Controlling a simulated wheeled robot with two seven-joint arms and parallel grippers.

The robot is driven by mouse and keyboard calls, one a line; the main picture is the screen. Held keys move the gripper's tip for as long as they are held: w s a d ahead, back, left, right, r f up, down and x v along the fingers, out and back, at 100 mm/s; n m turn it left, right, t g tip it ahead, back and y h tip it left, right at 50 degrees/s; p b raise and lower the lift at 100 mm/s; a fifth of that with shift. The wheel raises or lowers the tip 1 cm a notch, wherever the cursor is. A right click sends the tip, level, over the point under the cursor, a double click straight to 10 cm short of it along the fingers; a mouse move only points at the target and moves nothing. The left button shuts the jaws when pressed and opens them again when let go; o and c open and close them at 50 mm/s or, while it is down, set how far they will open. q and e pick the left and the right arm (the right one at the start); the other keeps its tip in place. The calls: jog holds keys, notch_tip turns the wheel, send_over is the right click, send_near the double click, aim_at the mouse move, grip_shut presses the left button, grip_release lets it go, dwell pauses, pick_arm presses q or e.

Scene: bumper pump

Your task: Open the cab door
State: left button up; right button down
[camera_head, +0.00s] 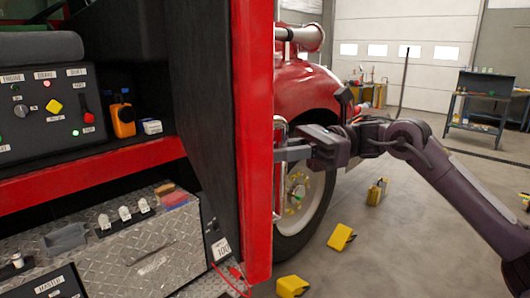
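A tall panel (252,140) with a red edge and a black inner face stands at the centre, beside an open view into the red truck. I cannot tell whether it is the cab door or part of the frame. A thin upright chrome handle (281,190) runs along its right side. My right gripper (285,154) is at the handle, its fingers pointing left. One grey finger reaches the panel's edge. The handle partly overlaps the fingers, so their closure on it is unclear. My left gripper is not in view.
A control panel (45,110), an orange bottle (122,117) and a metal tread-plate box (130,255) lie inside at left. A wheel (305,200) is behind the handle. Yellow blocks (341,237) lie on the floor. A workbench (478,110) stands at back right.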

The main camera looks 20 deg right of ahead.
jog(key=shift+d, duration=1.05)
jog(key=c, duration=1.3)
grip_release()
jog(key=shift+a, duration=0.15)
jog(key=shift+c, duration=0.2)
jog(key=shift+w, duration=0.1)
jog(key=d+p, duration=0.1)
jog(key=d, duration=0.7)
jog(key=shift+s, duration=0.25)
